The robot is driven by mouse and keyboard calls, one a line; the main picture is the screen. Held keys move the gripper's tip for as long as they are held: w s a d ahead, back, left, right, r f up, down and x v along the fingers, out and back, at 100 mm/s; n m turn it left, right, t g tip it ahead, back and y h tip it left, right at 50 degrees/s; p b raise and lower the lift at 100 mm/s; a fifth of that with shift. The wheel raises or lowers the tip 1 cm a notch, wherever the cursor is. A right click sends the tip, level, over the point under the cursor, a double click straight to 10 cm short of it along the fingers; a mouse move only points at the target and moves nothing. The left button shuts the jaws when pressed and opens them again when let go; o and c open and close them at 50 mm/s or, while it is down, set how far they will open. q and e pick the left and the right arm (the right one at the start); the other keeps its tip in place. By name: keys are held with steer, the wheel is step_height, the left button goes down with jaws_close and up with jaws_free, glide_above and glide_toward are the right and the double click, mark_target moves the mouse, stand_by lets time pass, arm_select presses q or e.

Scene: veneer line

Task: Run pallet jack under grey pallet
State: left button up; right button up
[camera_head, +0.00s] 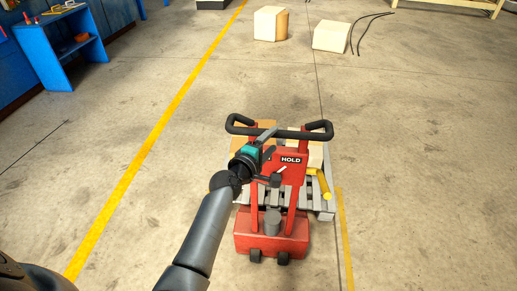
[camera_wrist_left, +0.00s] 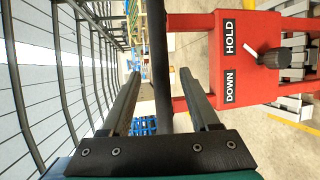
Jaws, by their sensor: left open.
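The red pallet jack (camera_head: 270,237) stands upright in the middle of the head view, its black handlebar (camera_head: 240,129) at the top. Its panel carries a HOLD label (camera_head: 291,160); the left wrist view also shows a DOWN label (camera_wrist_left: 229,86) and a black knob (camera_wrist_left: 283,58). The grey pallet (camera_head: 322,207) lies just beyond the jack, partly hidden by it. The forks cannot be made out. My left gripper (camera_head: 268,140) is open at the handlebar. In the left wrist view its fingers stand either side of the black bar (camera_wrist_left: 158,70), apart from it. My right gripper is not in view.
Boxes (camera_head: 315,156) and a yellow item (camera_head: 323,186) show at the pallet. Yellow floor lines (camera_head: 150,155) run left and right of the jack. Two pale blocks (camera_head: 270,24) and dark cables lie farther off. A blue shelf (camera_head: 62,50) stands at upper left.

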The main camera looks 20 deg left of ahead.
arm_select(q)
steer(key=v, duration=0.6)
steer(key=shift+s+p, duration=0.35)
steer(key=shift+s, duration=0.05)
steer(key=s+d+f+m+g+b, duration=0.1)
steer(key=s+f+m+g+b, duration=0.3)
steer(key=f, duration=0.7)
steer(key=s+d+f+m+g, duration=0.15)
steer(key=s+f, duration=0.35)
steer(key=f, duration=0.5)
steer(key=s+d+f+m+g+b, duration=0.1)
steer(key=s+f+m+g+b, duration=0.3)
steer(key=f, duration=0.7)
steer(key=s+f+m+g+b, duration=0.1)
steer(key=s+f+m, duration=0.2)
steer(key=s+f, duration=0.4)
steer(key=s+a+f+m+g+y+b, duration=0.1)
steer(key=s+f+m, duration=0.3)
steer(key=s, duration=1)
steer(key=s+a+f+m+g+y+b, duration=0.1)
steer(key=s+f+m+g, duration=0.2)
steer(key=s+f, duration=0.7)
steer(key=shift+s+m, duration=0.35)
steer(key=shift+s, duration=0.5)
